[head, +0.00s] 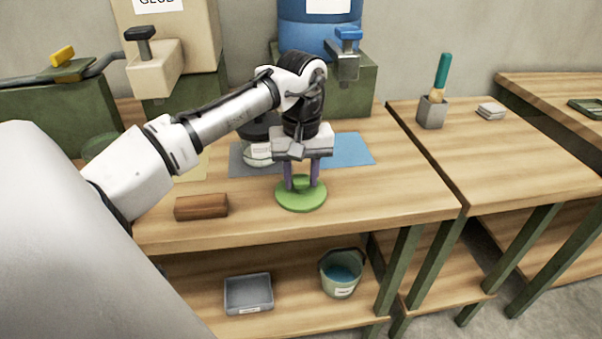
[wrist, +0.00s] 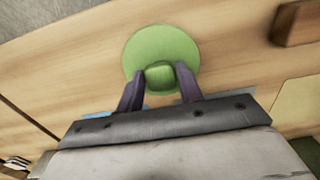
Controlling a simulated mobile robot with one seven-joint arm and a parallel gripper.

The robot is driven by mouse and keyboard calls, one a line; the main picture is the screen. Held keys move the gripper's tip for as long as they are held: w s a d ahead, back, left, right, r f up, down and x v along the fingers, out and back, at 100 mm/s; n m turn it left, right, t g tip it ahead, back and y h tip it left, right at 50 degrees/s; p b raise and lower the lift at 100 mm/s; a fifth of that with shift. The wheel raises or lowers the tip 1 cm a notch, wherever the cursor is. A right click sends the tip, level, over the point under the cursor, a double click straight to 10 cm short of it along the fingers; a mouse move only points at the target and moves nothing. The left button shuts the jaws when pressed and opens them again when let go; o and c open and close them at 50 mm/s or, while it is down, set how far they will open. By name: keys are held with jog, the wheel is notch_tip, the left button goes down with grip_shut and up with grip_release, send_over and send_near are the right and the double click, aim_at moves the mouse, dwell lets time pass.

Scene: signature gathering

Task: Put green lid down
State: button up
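The green lid (head: 301,198) is a flat round disc with a knob on top. It is level, at or just above the front part of the wooden table; I cannot tell whether it touches the wood. My gripper (head: 301,184) points down over it, with its two purple fingers at the knob. In the wrist view, the fingers (wrist: 160,75) stand on either side of the knob with no clear gap, so the gripper looks shut on the lid (wrist: 162,47).
A brown block (head: 201,207) lies left of the lid. Behind are a blue mat (head: 347,150), a grey mat (head: 241,162) and a pale round container (head: 258,154). The lower shelf holds a grey tray (head: 249,294) and a bucket (head: 341,274). The table right of the lid is clear.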

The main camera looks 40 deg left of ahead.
jog(key=o, duration=0.3)
jog(key=shift+r, duration=0.1)
